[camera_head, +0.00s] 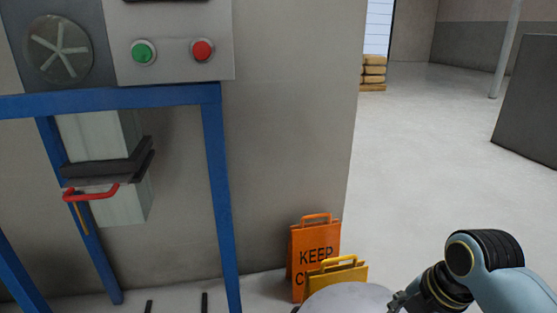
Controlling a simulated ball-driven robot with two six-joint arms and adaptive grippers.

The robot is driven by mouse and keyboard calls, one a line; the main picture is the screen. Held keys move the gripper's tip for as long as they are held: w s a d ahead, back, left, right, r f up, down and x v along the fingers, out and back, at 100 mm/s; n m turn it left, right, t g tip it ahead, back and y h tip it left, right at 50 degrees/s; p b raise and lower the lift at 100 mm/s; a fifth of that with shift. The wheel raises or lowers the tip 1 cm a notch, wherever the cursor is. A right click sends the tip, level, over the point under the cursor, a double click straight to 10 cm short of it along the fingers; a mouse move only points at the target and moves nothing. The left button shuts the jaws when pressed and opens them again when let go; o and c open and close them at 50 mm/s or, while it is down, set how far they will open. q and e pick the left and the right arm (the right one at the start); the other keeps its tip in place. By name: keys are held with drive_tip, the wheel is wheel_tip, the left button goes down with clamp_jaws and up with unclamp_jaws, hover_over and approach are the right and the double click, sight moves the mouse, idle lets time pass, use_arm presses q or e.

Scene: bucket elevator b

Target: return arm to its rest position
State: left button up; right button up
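My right arm, light blue with black joints, comes in at the lower right. Its dark end (399,300) is at the bottom edge, beside a pale rounded surface, and is mostly cut off. I cannot make out its fingers or whether they hold anything. My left arm and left gripper are not in view.
A blue frame (221,190) carries a grey control panel with a green button (143,52) and a red button (202,49). A red handle (92,194) sits below. An orange sign (314,238) and a yellow sign (337,274) stand by the wall. Open floor (420,150) lies to the right.

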drive_tip(key=s+d+r+m+h, duration=0.1)
drive_tip(key=s+r+m, duration=0.4)
drive_tip(key=s+m, duration=0.5)
drive_tip(key=s+d+r+m+h, duration=0.15)
drive_tip(key=s+r+m, duration=0.25)
drive_tip(key=s+m, duration=0.6)
drive_tip(key=s+d+f+m+g, duration=0.1)
drive_tip(key=d+f, duration=0.1)
drive_tip(key=f, duration=1.1)
drive_tip(key=s+d+f+m, duration=0.1)
drive_tip(key=f, duration=1.3)
drive_tip(key=s+f+g, duration=0.1)
drive_tip(key=s+f, duration=1.3)
drive_tip(key=s, duration=0.4)
drive_tip(key=shift+s+d, duration=0.2)
drive_tip(key=shift+d, duration=0.25)
